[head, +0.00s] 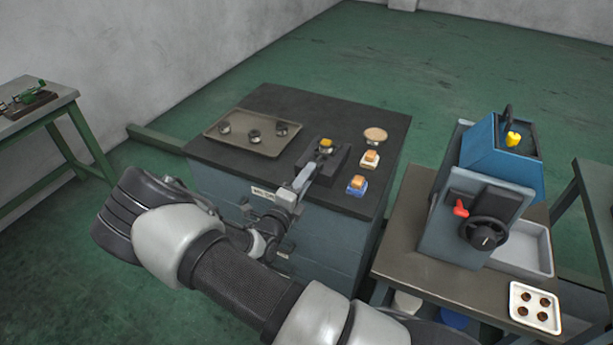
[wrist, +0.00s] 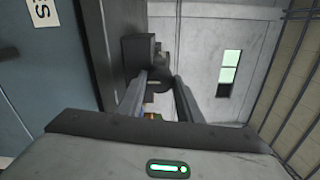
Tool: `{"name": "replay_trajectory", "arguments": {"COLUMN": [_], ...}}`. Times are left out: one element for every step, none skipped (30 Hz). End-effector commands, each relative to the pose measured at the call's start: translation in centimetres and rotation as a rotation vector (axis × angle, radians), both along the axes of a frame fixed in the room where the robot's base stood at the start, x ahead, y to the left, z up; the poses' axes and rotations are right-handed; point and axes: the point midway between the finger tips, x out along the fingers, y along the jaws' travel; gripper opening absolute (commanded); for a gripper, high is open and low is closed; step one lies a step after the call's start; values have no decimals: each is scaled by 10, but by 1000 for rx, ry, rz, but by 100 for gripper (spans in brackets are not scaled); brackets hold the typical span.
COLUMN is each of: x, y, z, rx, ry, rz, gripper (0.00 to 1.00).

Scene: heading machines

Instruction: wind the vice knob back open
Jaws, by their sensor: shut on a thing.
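The dark vice (head: 340,160) stands near the front edge of the bench top, with a yellow-orange piece (head: 326,144) in it. My gripper (head: 302,180) reaches in from the front of the bench, at the near end of the vice. In the wrist view the vice (wrist: 138,52) is beyond my gripper (wrist: 161,82). The dark round knob (wrist: 160,76) is between its two fingertips, and the fingers are shut on it. In the head view the knob is hidden by my gripper.
The black bench top (head: 285,101) also carries a tray (head: 228,135) with several small dark parts, and small blocks on coloured bases (head: 357,185) right of the vice. A blue machine (head: 502,165) with a black handwheel stands on the right-hand table. Green floor is clear behind.

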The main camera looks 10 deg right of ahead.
Motion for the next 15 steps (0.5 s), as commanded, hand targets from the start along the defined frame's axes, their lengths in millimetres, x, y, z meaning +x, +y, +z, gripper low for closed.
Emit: {"name": "replay_trajectory", "arguments": {"x": [-1,-1,-1,-1,-1,0,0,0,0,0,0,0,0,0,0], "y": [0,0,0,0,0,0,0,0,0,0,0,0,0,0,0], "z": [-1,-1,-1,-1,-1,-1,-1,-1,-1,-1,-1,-1,-1,-1,-1], "rx": [0,0,0,0,0,0,0,0,0,1,1,1,1,1,1], "ry": [3,3,2,2,2,2,2,2,2,2,2,2,1,1,1], "rz": [-1,-1,-1,-1,-1,-1,-1,-1,-1,-1,-1,-1,-1,-1,-1], "gripper": [10,10,10,10,10,10,10,10,36,41,46,51,51,51,51]}}
